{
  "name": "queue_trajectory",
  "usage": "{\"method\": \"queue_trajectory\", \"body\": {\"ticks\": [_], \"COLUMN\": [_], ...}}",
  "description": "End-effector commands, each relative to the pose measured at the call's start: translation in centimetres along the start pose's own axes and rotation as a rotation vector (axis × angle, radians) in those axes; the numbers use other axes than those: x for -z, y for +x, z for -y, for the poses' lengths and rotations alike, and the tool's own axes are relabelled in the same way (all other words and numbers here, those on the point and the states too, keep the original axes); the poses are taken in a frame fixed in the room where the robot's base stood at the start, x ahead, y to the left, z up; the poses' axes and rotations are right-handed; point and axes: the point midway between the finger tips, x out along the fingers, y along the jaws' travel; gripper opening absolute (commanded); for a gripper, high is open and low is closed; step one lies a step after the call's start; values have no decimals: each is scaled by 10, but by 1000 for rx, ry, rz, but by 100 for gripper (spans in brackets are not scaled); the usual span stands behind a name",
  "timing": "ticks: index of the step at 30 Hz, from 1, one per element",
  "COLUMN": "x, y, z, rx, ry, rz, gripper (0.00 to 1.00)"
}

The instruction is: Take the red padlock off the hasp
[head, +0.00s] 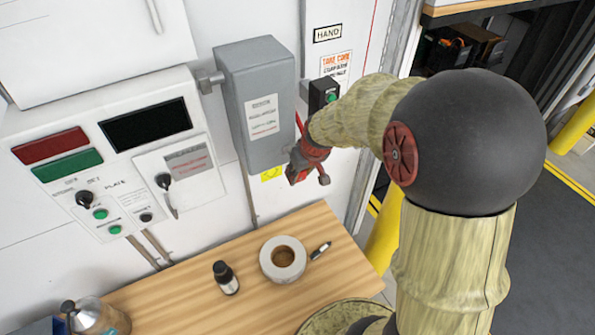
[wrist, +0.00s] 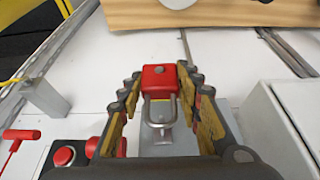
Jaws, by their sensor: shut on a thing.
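The red padlock (wrist: 160,80) sits between the two fingers of my gripper (wrist: 159,84) in the wrist view, and the fingers are shut on its body. Its grey shackle (wrist: 160,108) points toward the bottom of that picture, in front of a grey plate or box (wrist: 165,148). I cannot tell whether the shackle is still through the hasp, as the hasp is not clear. In the head view my gripper (head: 299,168) is at the lower right of the grey wall box (head: 258,105); the padlock cannot be told apart from it there.
A wooden bench (head: 190,285) below bears a tape roll (head: 268,262), a dark bottle (head: 226,278) and a marker (head: 321,251). A control panel (head: 110,165) is on the left. A red button (wrist: 65,156) and red T-handle (wrist: 22,135) are beside my gripper in the wrist view.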

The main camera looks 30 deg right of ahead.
Motion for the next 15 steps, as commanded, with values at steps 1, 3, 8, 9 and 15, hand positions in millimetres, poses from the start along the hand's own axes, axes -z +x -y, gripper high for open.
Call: {"method": "queue_trajectory", "body": {"ticks": [1,3,8,9,15], "x": [-2,-5,-12,-13,-22], "y": [-1,-2,-5,-6,-9], "z": [0,0,0,0,0], "rx": [-1,-1,-1,-1,-1], "ry": [0,0,-1,-1,0], "rz": [-2,-2,-1,-2,-2], "gripper": [7,7,7,7,7]}}
